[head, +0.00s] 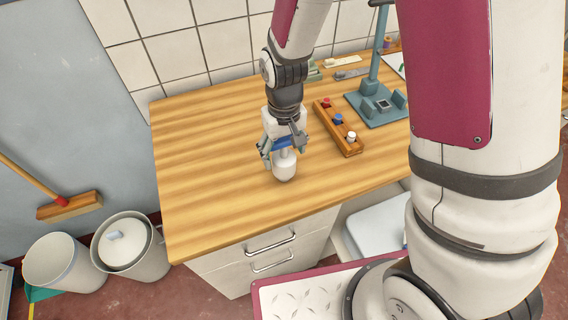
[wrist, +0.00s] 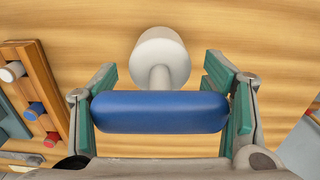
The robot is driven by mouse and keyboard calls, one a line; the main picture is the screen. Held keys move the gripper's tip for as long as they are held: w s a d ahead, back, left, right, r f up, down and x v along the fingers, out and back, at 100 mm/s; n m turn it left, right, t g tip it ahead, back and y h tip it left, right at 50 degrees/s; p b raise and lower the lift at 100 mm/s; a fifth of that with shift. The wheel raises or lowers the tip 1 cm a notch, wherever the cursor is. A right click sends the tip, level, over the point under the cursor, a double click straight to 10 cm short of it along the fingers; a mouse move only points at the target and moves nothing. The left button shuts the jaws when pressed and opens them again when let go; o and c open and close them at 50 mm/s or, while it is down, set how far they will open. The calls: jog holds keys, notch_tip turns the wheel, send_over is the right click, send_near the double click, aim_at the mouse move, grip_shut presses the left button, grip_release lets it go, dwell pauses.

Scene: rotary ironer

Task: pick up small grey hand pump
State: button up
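The small grey hand pump (head: 284,167) has a pale, rounded body, a thin neck and a blue crossbar handle. It is upright at the middle of the wooden worktop; whether its base touches the wood is unclear. In the wrist view its pale body (wrist: 160,55) is beyond the blue handle (wrist: 160,112). My gripper (head: 278,152) is over the pump from above. In the wrist view its green-padded fingers (wrist: 160,78) stand wide apart, one at each end of the handle, with no clear gap. Whether they press on it cannot be told.
A wooden block (head: 337,127) with red, blue and white knobs lies right of the pump. A teal stand (head: 377,108) is behind it. The worktop (head: 205,170) is clear to the left. Two bins (head: 52,262) and a broom (head: 70,205) are on the left.

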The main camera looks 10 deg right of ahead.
jog(key=c, duration=1.1)
jog(key=shift+r, duration=0.15)
